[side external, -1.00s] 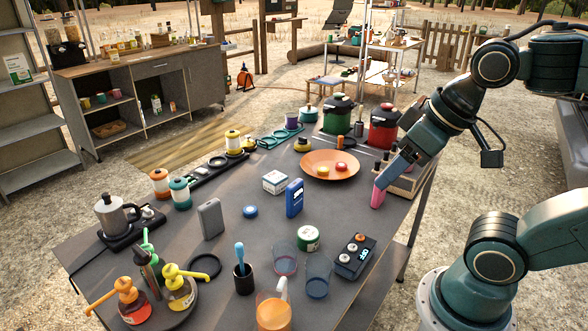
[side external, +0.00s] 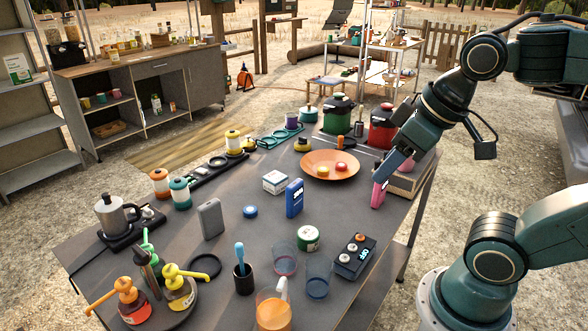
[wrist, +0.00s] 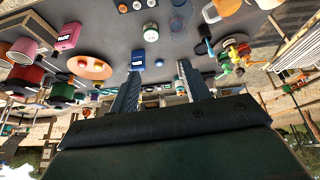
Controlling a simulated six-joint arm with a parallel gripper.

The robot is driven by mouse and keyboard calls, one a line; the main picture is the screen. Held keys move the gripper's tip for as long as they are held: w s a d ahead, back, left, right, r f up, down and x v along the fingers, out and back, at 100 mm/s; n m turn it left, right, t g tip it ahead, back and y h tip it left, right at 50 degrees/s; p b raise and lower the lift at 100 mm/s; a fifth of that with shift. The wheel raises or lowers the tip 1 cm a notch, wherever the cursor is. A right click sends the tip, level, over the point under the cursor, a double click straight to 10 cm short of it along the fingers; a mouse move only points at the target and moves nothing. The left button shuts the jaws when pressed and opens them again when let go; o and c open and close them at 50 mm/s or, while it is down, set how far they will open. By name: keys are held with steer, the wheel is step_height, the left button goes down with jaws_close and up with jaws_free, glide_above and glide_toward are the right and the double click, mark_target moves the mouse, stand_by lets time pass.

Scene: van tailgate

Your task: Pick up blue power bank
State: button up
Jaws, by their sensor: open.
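The blue power bank (side external: 294,198) stands upright near the middle of the table, its lit display on one face. It also shows in the wrist view (wrist: 138,56), beyond my fingertips and a little left of the gap between them. My gripper (side external: 385,173) is open and empty, at the right of the table, well apart from the blue power bank. In the side view its fingers overlap the pink power bank (side external: 379,193); in the wrist view the pink one (wrist: 67,36) lies outside the fingers (wrist: 158,78), to the left.
A grey power bank (side external: 210,219) stands left of the blue one. A white box (side external: 275,182), a blue puck (side external: 250,211) and a green-labelled tin (side external: 308,238) are close by. An orange plate (side external: 330,160) lies behind. Cups and bottles fill the front.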

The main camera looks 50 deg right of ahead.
steer(key=w+d+n+g, duration=0.2)
steer(key=w+n, duration=0.3)
steer(key=w, duration=0.4)
steer(key=n+g, duration=0.3)
steer(key=n, duration=0.9)
glide_above(296, 183)
step_height(296, 183, down, 13)
steer(key=shift+r, duration=0.2)
steer(key=shift+w+d+f+n, duration=0.1)
steer(key=shift+f+n, duration=0.15)
steer(key=shift+n, duration=0.05)
steer(key=shift+f, duration=4.3)
steer(key=shift+f, duration=0.1)
steer(key=shift+f, duration=2.5)
